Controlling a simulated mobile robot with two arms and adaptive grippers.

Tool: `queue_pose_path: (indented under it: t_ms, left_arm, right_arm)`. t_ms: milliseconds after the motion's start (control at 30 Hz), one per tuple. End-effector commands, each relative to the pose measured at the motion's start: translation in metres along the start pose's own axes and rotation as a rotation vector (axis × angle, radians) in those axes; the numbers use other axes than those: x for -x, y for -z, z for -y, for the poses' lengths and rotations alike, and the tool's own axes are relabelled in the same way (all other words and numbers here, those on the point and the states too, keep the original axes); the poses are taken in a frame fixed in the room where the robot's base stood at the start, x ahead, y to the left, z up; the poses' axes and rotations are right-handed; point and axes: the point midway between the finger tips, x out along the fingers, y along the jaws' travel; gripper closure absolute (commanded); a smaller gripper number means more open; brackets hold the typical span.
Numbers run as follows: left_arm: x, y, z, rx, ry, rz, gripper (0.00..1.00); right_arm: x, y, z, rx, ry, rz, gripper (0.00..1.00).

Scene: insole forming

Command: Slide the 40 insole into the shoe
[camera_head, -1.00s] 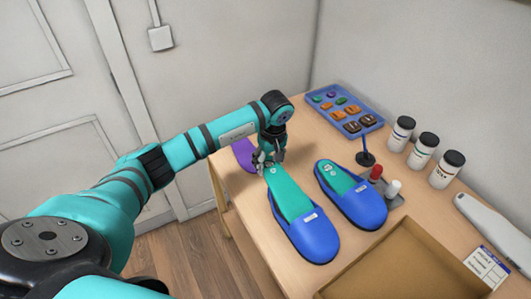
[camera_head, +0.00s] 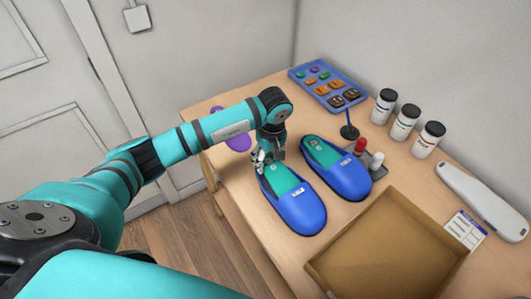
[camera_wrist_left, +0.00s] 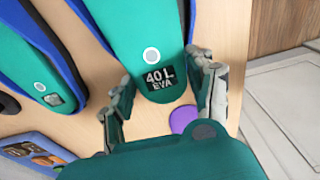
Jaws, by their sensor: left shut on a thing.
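The green insole (camera_head: 281,179) lies in the left-hand blue shoe (camera_head: 303,213), its front hidden under the shoe's upper. In the left wrist view its heel (camera_wrist_left: 142,40) carries a dark label reading "40 L EVA". My left gripper (camera_head: 267,158) is shut on the insole at the heel end, with one finger on each side (camera_wrist_left: 165,98). The right-hand blue shoe (camera_head: 352,182) has a green insole (camera_head: 322,152) inside, also seen in the left wrist view (camera_wrist_left: 28,50). My right gripper is not in view.
A purple insole (camera_head: 238,141) lies at the table's left edge. A blue parts tray (camera_head: 315,68), a black stand (camera_head: 349,132), small red-capped and white bottles, and several white jars (camera_head: 404,122) stand behind.

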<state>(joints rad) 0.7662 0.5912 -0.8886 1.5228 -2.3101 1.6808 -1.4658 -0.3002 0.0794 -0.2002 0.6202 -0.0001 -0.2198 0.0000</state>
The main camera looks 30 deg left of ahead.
Motion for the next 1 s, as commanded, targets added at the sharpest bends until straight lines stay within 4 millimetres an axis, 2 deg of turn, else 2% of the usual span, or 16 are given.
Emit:
queue_pose_path:
  t_ms: [400, 433, 633, 900, 1000]
  left_arm:
    - [-0.0007, -0.0042, 0.0000, -0.001, 0.000, 0.004, 0.64]
    - [-0.0007, -0.0041, 0.0000, -0.001, 0.000, 0.004, 0.43]
    - [-0.0006, -0.0039, 0.0000, -0.001, 0.000, 0.004, 0.18]
    - [-0.0001, -0.0037, -0.0001, -0.001, 0.000, 0.003, 0.18]
    - [0.0057, -0.0032, -0.0005, -0.001, -0.002, 0.002, 0.18]
  right_arm:
    - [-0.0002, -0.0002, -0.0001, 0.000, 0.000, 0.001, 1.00]
    - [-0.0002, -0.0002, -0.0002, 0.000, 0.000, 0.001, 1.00]
    - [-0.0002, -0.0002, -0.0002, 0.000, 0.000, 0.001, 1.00]
    - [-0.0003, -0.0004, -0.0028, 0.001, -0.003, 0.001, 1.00]
    - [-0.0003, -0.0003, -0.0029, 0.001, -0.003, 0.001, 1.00]
